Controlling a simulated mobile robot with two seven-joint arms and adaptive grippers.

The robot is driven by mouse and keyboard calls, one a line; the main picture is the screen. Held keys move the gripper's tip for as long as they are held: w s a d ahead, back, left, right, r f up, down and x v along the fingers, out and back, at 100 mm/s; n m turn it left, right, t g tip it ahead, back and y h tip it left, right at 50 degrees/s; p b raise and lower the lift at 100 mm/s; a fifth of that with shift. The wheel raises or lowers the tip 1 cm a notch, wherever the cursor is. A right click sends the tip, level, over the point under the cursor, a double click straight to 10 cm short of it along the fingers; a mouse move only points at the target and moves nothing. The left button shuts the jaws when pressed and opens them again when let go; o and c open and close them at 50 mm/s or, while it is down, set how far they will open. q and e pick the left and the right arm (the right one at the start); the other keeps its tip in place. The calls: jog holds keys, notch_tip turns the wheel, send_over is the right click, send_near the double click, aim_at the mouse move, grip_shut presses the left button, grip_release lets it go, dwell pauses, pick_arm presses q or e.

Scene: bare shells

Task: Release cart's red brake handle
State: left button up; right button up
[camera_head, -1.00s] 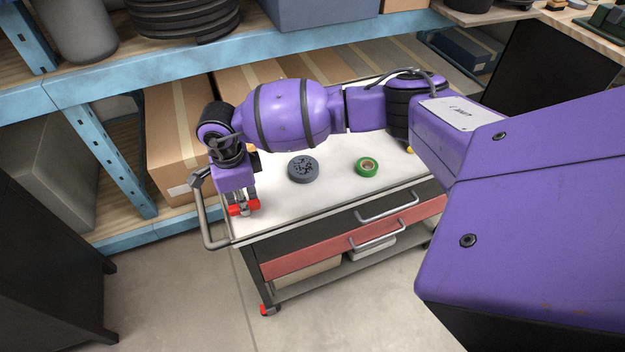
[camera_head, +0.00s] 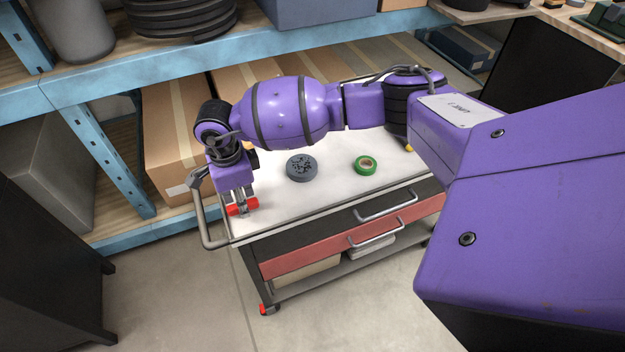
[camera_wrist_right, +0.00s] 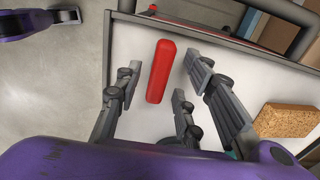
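The cart's white top (camera_head: 300,205) lies ahead, with a grey push handle (camera_head: 207,225) at its left end. The red brake handle (camera_head: 236,210) is at the cart top's left end and shows as a red bar in the right wrist view (camera_wrist_right: 160,72). My right gripper (camera_head: 243,205) points down at it. In the head view the gripper hides part of the bar. My left gripper is not in view.
A dark grey disc (camera_head: 302,168) and a green tape roll (camera_head: 366,166) lie on the cart top, below my right arm. A brown block (camera_wrist_right: 283,120) shows in the wrist view. Blue shelving (camera_head: 105,165) with cardboard boxes stands behind. Floor (camera_head: 190,300) is clear in front.

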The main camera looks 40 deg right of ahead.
notch_tip(320, 180, up, 12)
dwell(0.6)
dwell(0.4)
